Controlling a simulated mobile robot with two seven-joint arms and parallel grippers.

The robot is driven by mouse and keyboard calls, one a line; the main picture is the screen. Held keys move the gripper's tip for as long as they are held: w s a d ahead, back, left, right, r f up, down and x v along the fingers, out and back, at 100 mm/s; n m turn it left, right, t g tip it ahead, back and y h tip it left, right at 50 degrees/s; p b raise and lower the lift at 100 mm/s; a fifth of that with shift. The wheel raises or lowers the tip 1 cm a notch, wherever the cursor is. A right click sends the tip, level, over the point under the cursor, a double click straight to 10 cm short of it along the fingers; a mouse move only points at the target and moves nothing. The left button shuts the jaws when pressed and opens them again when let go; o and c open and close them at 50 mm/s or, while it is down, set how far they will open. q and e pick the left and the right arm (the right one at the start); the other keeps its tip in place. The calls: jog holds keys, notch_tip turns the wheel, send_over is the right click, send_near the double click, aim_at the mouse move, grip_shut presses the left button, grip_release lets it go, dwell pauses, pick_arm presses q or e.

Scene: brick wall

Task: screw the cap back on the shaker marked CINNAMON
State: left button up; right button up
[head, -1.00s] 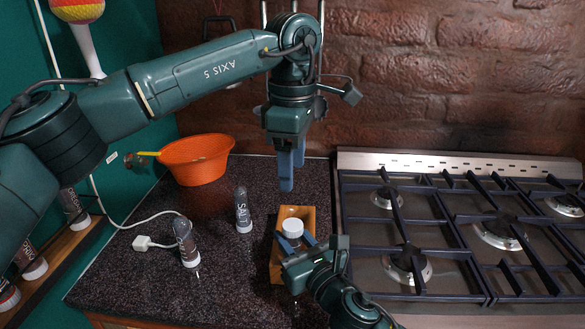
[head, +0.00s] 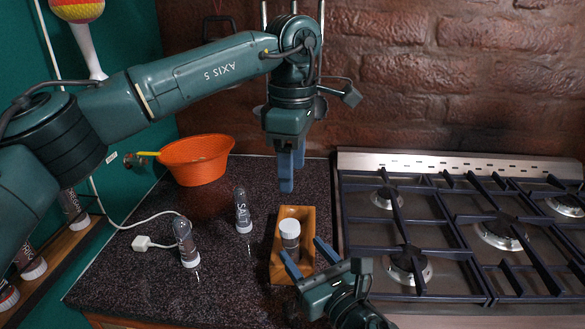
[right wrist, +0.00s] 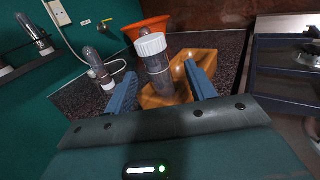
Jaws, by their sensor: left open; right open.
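A clear shaker with dark contents (head: 290,243) stands in a wooden tray (head: 278,268), its label not readable in these views. A white ribbed cap (head: 289,227) sits on its top; I cannot tell how tight it is. In the right wrist view the shaker (right wrist: 160,78) and its cap (right wrist: 150,45) show between my fingers. My right gripper (head: 301,248) is open, its fingers on either side of the shaker and apart from it. My left gripper (head: 286,189) is open, high behind the tray, and holds nothing.
A shaker marked SALT (head: 243,212) and another shaker (head: 186,243) stand cap down on the dark counter (head: 140,285). An orange bowl (head: 197,160) is behind them. A white plug with cord (head: 142,242) lies left. The gas hob (head: 450,235) borders the right.

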jog(key=v, duration=0.8)
jog(key=shift+b, duration=0.45)
